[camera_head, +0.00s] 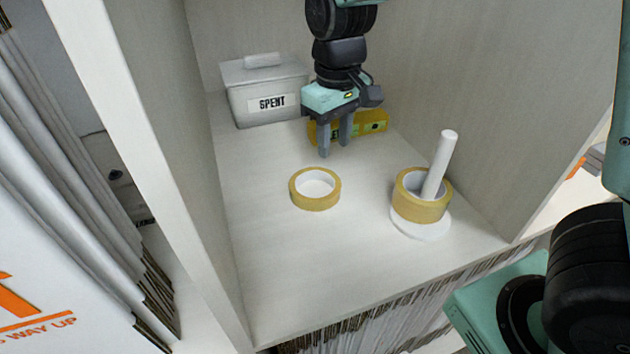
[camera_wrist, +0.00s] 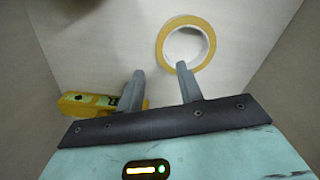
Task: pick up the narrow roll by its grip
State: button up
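A narrow roll of tan tape (camera_head: 315,188) lies flat on the locker floor, its open middle showing the white shelf. It also shows in the wrist view (camera_wrist: 186,43), just beyond my fingertips. A wider tan roll (camera_head: 420,197) sits around the white post of a round-based holder (camera_head: 440,165) at the right. My gripper (camera_head: 334,152) points down behind the narrow roll, above the shelf. In the wrist view its two fingers (camera_wrist: 160,72) stand apart with nothing between them. I cannot make out a separate grip on the narrow roll.
A grey lidded bin marked SPENT (camera_head: 265,92) stands at the back left. A yellow device (camera_head: 372,124) lies behind my gripper, near the back wall; it also shows in the wrist view (camera_wrist: 88,104). Locker walls close in both sides. The shelf's front left is clear.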

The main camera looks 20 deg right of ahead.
aim_at(333, 175)
jog(key=shift+s+f+p, duration=0.15)
jog(key=shift+f+p, duration=1)
jog(key=shift+f, duration=2.5)
grip_shut()
